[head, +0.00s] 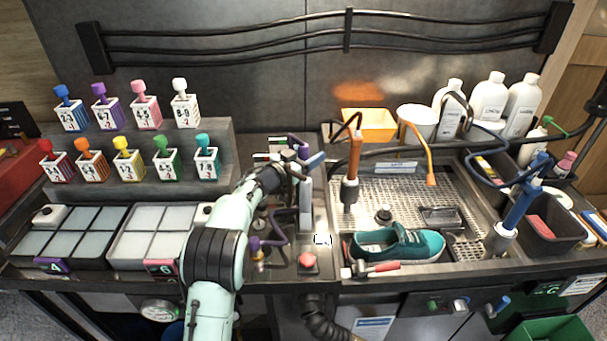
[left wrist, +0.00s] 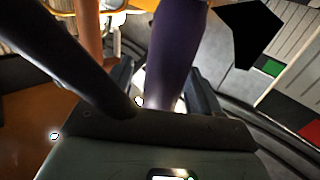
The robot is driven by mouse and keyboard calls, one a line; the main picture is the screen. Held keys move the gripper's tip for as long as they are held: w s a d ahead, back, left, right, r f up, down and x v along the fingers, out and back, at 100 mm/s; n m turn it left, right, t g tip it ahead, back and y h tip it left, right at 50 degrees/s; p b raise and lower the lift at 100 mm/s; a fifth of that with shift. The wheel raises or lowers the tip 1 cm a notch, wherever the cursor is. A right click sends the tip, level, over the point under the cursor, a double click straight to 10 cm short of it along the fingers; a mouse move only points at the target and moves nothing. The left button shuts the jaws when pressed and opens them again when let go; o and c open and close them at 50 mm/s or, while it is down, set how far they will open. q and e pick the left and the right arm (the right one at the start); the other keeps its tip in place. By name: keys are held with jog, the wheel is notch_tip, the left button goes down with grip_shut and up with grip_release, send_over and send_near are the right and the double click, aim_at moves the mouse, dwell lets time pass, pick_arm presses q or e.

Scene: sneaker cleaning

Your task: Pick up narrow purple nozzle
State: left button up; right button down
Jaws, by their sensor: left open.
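The narrow purple nozzle shows in the left wrist view as a dark purple shaft (left wrist: 174,55), with its lower end between my left fingers. In the head view a purple part (head: 297,143) shows at the far end of my left arm, partly hidden by the gripper. My left gripper (head: 298,165) is open around the shaft; whether a finger touches it I cannot tell. It also fills the lower part of the left wrist view (left wrist: 165,100). My right gripper is not in view.
A teal sneaker (head: 395,244) sits at the front of the perforated sink tray (head: 375,205). An orange nozzle (head: 353,165) stands close right of my gripper. Stepped racks of coloured bottles (head: 120,163) are at left. A red-handled brush (head: 372,269) lies before the sneaker.

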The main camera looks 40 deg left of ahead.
pick_arm(q)
grip_shut()
